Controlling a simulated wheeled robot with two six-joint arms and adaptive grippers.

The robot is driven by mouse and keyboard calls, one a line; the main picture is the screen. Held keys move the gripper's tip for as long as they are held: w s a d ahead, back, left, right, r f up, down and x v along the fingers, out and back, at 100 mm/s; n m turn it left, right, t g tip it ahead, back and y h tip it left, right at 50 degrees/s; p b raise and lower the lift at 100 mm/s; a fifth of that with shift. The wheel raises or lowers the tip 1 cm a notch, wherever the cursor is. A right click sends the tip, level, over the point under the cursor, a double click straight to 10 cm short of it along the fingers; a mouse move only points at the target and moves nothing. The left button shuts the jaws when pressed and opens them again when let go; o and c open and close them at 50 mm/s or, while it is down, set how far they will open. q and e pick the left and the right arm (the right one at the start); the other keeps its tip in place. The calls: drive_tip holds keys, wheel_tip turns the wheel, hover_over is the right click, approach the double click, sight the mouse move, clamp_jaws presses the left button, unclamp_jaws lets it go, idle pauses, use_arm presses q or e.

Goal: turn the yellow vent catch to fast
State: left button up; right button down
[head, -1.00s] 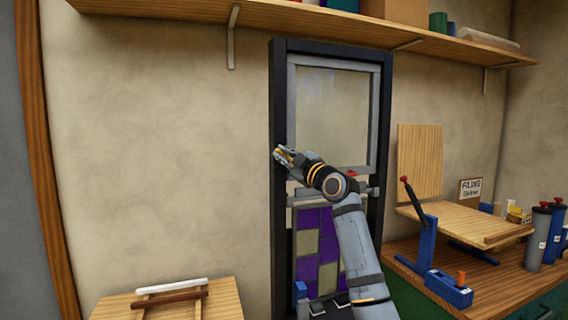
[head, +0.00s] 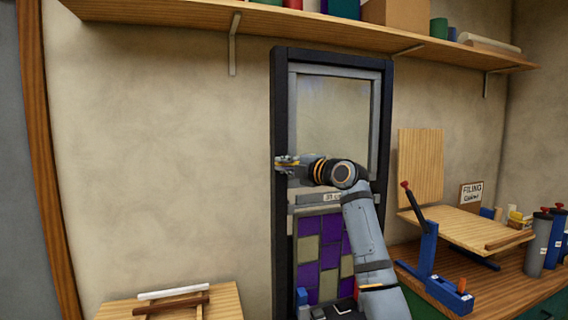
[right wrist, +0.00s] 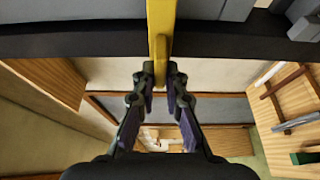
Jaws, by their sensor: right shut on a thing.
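The yellow vent catch (right wrist: 161,28) shows in the right wrist view as a straight bar running down from the top edge to between my fingertips. My right gripper (right wrist: 161,82) is shut on its end. In the head view my right gripper (head: 280,164) is at the left side of the dark-framed leaded panel (head: 332,243), about mid-height, and mostly covers the catch. Any marking for fast is not readable. My left gripper is not in view.
A wooden shelf (head: 320,37) runs above the panel. At the right, a bench (head: 515,270) holds a blue stand with a red-knobbed lever (head: 428,250) and several canisters. A small table (head: 222,303) stands lower left. The wall left of the panel is clear.

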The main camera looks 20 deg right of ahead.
drive_tip(key=shift+f, duration=0.1)
idle(0.3)
drive_tip(key=c, duration=1.4)
unclamp_jaws()
drive_tip(key=v, duration=1.2)
